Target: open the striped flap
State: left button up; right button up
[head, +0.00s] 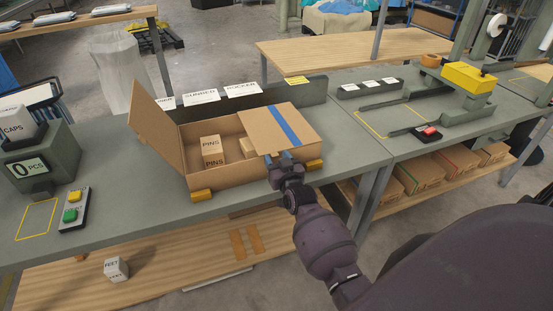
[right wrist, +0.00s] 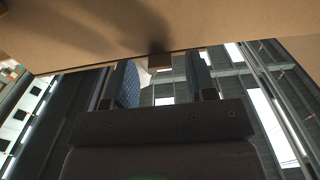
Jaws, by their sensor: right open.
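An open cardboard box (head: 228,174) sits on the grey workbench. Its striped flap (head: 258,123), brown with a blue band, lies over the right part of the box. My right gripper (head: 277,157) is at the front edge of this flap, its two fingertips spread and pointing up. In the right wrist view the open fingers (right wrist: 162,82) stand just below a brown cardboard surface (right wrist: 75,25), with a small brown tab (right wrist: 160,61) between them. Whether they touch the cardboard I cannot tell. My left gripper is not in view.
The plain left flap (head: 156,125) stands up, leaning outward. Small boxes marked PINS (head: 211,150) lie inside. Yellow-orange blocks (head: 201,196) sit at the box's front corners. A button panel (head: 73,208) and counter (head: 38,165) stand left. Bench between panel and box is clear.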

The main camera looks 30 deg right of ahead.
jog(key=shift+w+d, duration=0.1)
jog(key=shift+w, duration=0.25)
grip_shut()
jog(key=shift+r, duration=0.1)
